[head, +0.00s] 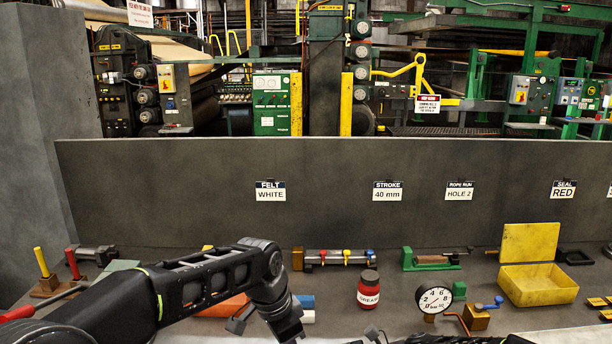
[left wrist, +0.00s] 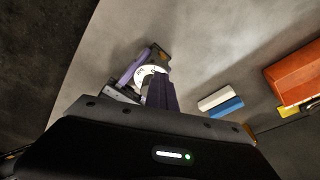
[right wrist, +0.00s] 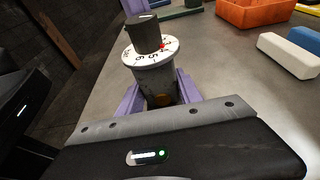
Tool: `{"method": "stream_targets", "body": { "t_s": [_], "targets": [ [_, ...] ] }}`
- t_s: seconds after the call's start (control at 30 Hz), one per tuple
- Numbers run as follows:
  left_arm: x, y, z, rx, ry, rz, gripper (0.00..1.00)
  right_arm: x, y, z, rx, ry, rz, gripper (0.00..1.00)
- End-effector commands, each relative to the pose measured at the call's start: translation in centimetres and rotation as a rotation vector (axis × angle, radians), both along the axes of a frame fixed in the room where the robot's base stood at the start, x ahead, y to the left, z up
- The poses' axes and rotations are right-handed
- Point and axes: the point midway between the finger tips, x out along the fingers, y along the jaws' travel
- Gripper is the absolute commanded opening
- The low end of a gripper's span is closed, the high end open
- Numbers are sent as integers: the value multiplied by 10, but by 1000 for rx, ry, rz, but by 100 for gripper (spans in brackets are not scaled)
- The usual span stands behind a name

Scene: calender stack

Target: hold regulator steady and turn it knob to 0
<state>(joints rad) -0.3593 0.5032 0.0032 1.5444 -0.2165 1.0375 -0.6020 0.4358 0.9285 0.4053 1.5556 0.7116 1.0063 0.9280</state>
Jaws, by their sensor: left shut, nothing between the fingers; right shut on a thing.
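The regulator (right wrist: 155,75) is a grey cylinder with a white numbered dial (right wrist: 150,53) and a dark knob (right wrist: 146,34) on top. A small red mark shows beside the knob, near the 4 and 5. My right gripper (right wrist: 158,92) is shut on the regulator body below the dial. My left gripper (left wrist: 161,92) is shut and empty, with its fingers close to the dial in the left wrist view; they partly hide the regulator, and I cannot tell whether they touch the knob. The regulator is not visible in the head view.
A grease jar (head: 369,290), a pressure gauge (head: 434,300) and an open yellow box (head: 538,286) stand on the bench. An orange bin (right wrist: 255,12) and white and blue blocks (right wrist: 287,54) lie near the regulator. A grey panel with signs closes off the back.

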Motion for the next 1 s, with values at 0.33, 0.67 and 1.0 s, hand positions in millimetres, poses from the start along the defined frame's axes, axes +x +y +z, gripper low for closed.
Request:
{"method": "stream_targets", "body": {
  "t_s": [0.33,0.67,1.0],
  "targets": [
    [-10,-6,0,-4,3,-4,0,-1,1,-1,-1,1,1,19],
    [-17,-11,0,-2,3,-3,0,-1,1,-1,-1,1,1,19],
    [-20,-14,0,-2,2,-4,0,0,1,-1,-1,1,1,19]
  ]
}}
